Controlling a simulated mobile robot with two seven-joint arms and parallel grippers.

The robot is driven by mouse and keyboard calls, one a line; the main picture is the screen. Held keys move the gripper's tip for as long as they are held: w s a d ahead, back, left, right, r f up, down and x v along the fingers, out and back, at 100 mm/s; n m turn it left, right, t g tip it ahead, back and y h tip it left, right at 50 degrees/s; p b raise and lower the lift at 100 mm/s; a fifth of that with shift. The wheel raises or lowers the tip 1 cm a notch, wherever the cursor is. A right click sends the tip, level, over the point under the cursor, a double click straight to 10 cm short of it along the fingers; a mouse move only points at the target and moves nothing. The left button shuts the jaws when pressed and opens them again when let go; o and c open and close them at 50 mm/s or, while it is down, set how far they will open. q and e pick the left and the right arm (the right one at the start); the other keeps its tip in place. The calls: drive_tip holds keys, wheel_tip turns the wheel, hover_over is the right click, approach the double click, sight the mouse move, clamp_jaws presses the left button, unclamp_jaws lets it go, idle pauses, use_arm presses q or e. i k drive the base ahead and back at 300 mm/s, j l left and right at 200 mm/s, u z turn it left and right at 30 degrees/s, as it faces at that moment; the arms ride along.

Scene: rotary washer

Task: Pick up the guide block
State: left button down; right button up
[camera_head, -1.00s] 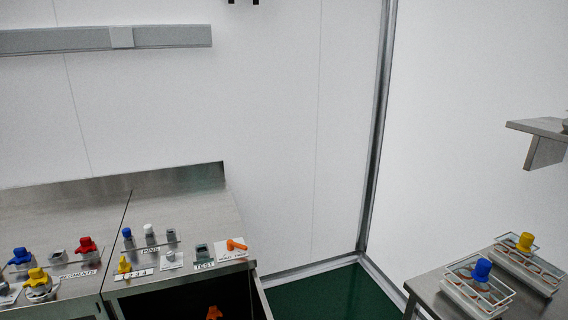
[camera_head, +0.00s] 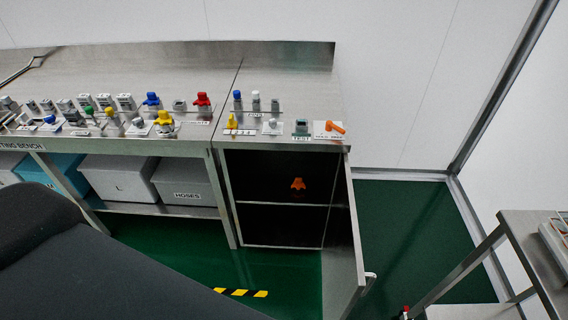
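I cannot tell for sure which item is the guide block. A small grey block (camera_head: 302,127) stands behind a TEST label on the right part of the bench top. Next to it on the right, an orange part (camera_head: 335,127) lies on a white labelled plate. Another orange part (camera_head: 298,185) is inside the open cabinet (camera_head: 341,215) under the bench. Several blue, white, grey and yellow small parts stand to the left of the TEST block. Neither gripper is in view.
The cabinet door (camera_head: 356,240) stands open, jutting forward. Grey boxes (camera_head: 118,177) sit on the shelf under the left bench. A metal table (camera_head: 535,255) is at the right edge. Green floor (camera_head: 405,225) lies free between. My own dark body part hides the lower left.

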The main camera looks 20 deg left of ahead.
sight(73, 115)
drive_tip(key=u, duration=2.1)
drive_tip(key=i+j+u, duration=0.1)
drive_tip(key=i+j, duration=0.45)
drive_tip(key=i+j+u, duration=0.1)
drive_tip(key=i+j, duration=0.4)
drive_tip(key=i, duration=0.25)
